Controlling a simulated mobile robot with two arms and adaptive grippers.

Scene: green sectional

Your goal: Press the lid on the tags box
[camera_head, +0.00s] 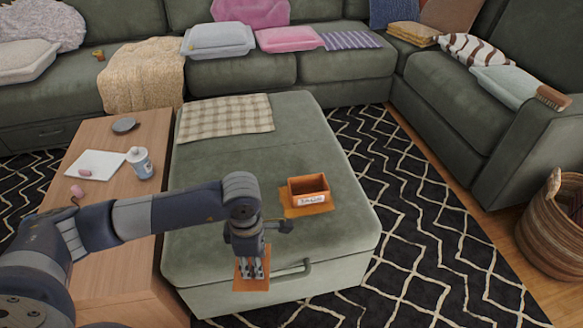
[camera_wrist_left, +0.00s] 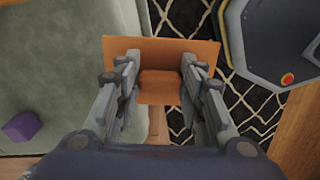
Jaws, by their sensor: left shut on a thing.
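The open orange box (camera_head: 309,200) with a white label, apparently the tags box, stands upright on an orange mat (camera_head: 292,212) on the green ottoman. My left gripper (camera_head: 252,272) is shut on the flat orange lid (camera_head: 243,284) and holds it at the ottoman's front edge, in front and left of the box, apart from it. In the left wrist view the lid (camera_wrist_left: 160,50) shows a raised block (camera_wrist_left: 160,87) between the fingers of the left gripper (camera_wrist_left: 160,90). My right gripper is not in view.
A wooden table (camera_head: 96,140) left of the ottoman holds a bottle, a grey disc and a white sheet. A checked cloth (camera_head: 225,118) lies at the ottoman's back. A purple block (camera_wrist_left: 22,125) shows in the wrist view. The ottoman top around the box (camera_head: 250,160) is mostly clear.

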